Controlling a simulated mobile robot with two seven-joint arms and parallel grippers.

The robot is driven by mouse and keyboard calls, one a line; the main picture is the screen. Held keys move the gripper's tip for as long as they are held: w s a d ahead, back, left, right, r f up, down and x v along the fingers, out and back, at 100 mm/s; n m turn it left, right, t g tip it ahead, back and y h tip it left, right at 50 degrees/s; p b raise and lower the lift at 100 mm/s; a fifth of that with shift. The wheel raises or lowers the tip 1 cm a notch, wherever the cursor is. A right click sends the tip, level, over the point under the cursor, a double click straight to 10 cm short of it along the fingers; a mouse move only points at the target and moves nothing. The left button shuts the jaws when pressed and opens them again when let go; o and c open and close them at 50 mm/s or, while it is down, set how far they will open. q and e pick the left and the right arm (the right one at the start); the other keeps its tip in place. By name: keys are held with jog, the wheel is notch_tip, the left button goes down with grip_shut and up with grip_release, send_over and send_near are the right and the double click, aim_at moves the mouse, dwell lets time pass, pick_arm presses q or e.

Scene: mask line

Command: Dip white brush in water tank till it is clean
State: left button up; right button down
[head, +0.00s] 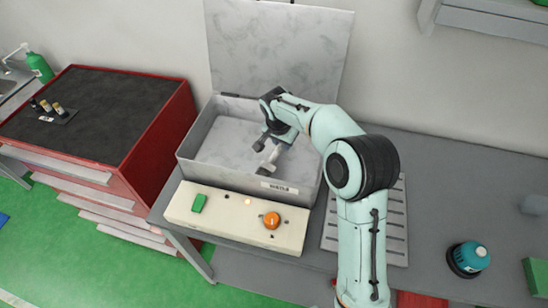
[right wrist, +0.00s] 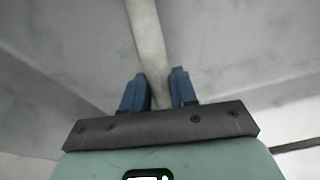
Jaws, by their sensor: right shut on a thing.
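The water tank (head: 230,177) is a grey open box on the bench, with a label on its front wall and its lid (head: 280,50) standing up behind. My right gripper (head: 267,148) is over the inside of the tank, pointing down. In the right wrist view its two blue fingers (right wrist: 160,90) are closed on the white brush (right wrist: 149,45), whose pale shaft runs up between them. The brush's far end is out of that view. In the head view the brush is small and partly hidden by the gripper, so I cannot tell whether it touches water. My left gripper is not in view.
A cream control panel (head: 235,218) with a green switch (head: 199,203) and an orange button (head: 271,220) sits in front of the tank. A slotted grey tray (head: 330,235) lies to its right. A teal round object (head: 468,257) stands farther right. A red cabinet (head: 160,150) is at left.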

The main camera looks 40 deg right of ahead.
dwell(0.5)
jog(key=shift+w+d+p+v, duration=0.15)
jog(key=shift+p+v, duration=0.3)
jog(key=shift+v, duration=0.5)
jog(key=shift+w+d+p+v, duration=0.1)
jog(key=shift+d+p+v, duration=0.25)
jog(key=shift+v, duration=0.6)
jog(key=shift+w+d+p+v, duration=0.1)
jog(key=shift+p+v, duration=0.45)
jog(key=shift+v, duration=0.35)
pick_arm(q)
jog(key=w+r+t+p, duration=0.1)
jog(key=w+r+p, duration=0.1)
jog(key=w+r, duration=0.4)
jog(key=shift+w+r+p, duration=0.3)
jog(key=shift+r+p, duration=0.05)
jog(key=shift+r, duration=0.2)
pick_arm(e)
jog(key=w+d+v, duration=0.1)
jog(key=d+v, duration=0.1)
jog(key=v, duration=0.7)
jog(key=shift+r, duration=0.6)
jog(key=shift+w+a, duration=0.1)
jog(key=shift+w+d+v, duration=0.1)
jog(key=shift+d+v, duration=0.1)
jog(key=shift+v, duration=0.8)
jog(key=shift+w+d+v, duration=0.15)
jog(key=shift+d+v, duration=0.05)
jog(key=shift+v, duration=0.75)
jog(key=shift+r, duration=0.1)
